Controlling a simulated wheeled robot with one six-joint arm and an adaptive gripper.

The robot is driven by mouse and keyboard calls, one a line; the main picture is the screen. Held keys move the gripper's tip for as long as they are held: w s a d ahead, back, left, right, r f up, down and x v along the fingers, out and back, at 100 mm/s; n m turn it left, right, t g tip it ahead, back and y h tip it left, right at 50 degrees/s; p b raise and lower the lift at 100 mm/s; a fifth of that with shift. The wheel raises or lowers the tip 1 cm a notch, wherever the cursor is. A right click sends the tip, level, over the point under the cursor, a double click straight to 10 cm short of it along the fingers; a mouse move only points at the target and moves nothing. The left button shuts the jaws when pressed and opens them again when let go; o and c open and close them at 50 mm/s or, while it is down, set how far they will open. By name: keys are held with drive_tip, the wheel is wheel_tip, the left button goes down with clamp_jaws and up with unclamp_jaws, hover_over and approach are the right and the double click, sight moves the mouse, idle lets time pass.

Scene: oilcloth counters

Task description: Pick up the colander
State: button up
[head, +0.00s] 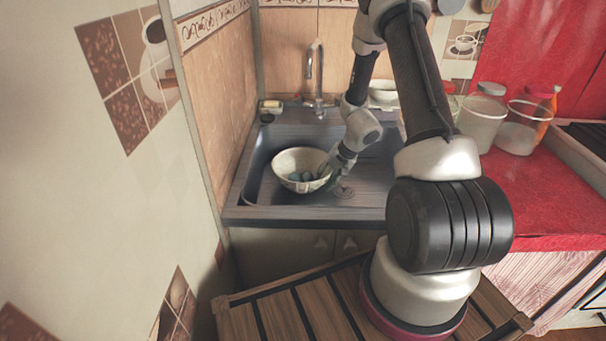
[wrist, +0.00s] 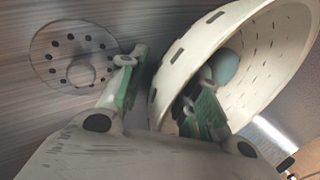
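The colander (head: 290,159) is a pale, slotted bowl at the left of the sink basin, tilted slightly in the head view. Its slotted wall fills the right of the wrist view (wrist: 262,50). Bluish round things (head: 294,177) lie inside; one shows in the wrist view (wrist: 226,66). My gripper (wrist: 168,80) straddles the colander's near wall, with one green-padded finger outside and one inside. A gap shows between the outer finger and the wall, so it looks open. The gripper's tips are hard to make out in the head view.
The dark sink (head: 255,180) has a drain (wrist: 75,60) beside the colander. A tap (head: 318,75) stands behind, with a sponge (head: 271,106) at the back left corner. A tiled wall closes the left. Clear containers (head: 482,120) stand on the red counter (head: 545,195) at right.

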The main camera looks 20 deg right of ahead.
clamp_jaws()
